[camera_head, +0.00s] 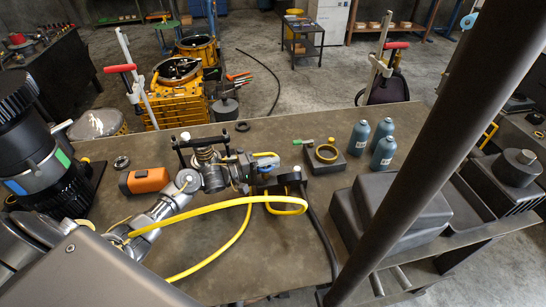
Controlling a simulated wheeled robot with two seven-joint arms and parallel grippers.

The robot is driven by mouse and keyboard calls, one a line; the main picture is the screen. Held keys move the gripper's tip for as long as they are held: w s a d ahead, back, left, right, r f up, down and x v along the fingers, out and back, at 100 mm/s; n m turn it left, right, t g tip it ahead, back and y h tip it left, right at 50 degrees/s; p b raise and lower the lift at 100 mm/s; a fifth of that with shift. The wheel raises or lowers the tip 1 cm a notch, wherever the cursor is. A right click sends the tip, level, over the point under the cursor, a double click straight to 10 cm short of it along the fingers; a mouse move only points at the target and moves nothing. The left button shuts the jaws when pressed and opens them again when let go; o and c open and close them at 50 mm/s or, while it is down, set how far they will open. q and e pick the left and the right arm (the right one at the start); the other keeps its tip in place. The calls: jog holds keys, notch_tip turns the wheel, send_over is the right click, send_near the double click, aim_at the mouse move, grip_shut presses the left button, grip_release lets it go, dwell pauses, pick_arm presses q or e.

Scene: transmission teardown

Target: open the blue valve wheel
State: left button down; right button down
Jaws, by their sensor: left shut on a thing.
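My left arm reaches in from the lower left over the workbench. My left gripper (256,166) is near the bench's middle, at the end of that arm. It is shut on a small blue part (267,164), which I take to be the blue valve wheel. The jaws and nearby fittings hide most of the wheel, so how far it is turned cannot be told. A yellow hose (240,202) loops close below the gripper. My right gripper is not in view.
A black spring tool (205,155) stands close to the left gripper. An orange block (145,181) lies left of it. A ring on a dark block (326,154), several blue-grey bottles (359,138) and dark housings (385,215) are to the right. The bench front is mostly clear.

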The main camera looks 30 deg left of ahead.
pick_arm(q)
jog(key=shift+w+a+r+n+t+y, duration=0.1)
jog(key=shift+a+r+n+t+y, duration=0.15)
jog(key=shift+n+t+y, duration=0.4)
jog(key=shift+a+f+n+t+y, duration=0.1)
jog(key=shift+f+n+t+y, duration=0.1)
jog(key=shift+n+t+y, duration=0.8)
jog(key=n+y, duration=0.2)
jog(key=y, duration=0.1)
jog(key=n+t+y, duration=0.1)
jog(key=y, duration=0.1)
jog(key=shift+w+a+f+y, duration=0.1)
jog(key=shift+w+a+y, duration=0.05)
jog(key=shift+a+y, duration=0.1)
jog(key=shift+a+f+n+t+y, duration=0.1)
jog(key=shift+a+n+t+y, duration=0.05)
jog(key=shift+n+y, duration=0.8)
jog(key=shift+a+n+t+y, duration=0.1)
jog(key=shift+n+y, duration=0.4)
jog(key=shift+y, duration=0.75)
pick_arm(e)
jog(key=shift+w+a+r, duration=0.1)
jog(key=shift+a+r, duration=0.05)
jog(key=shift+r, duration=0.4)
pick_arm(q)
jog(key=shift+y, duration=0.3)
jog(key=shift+f, duration=0.1)
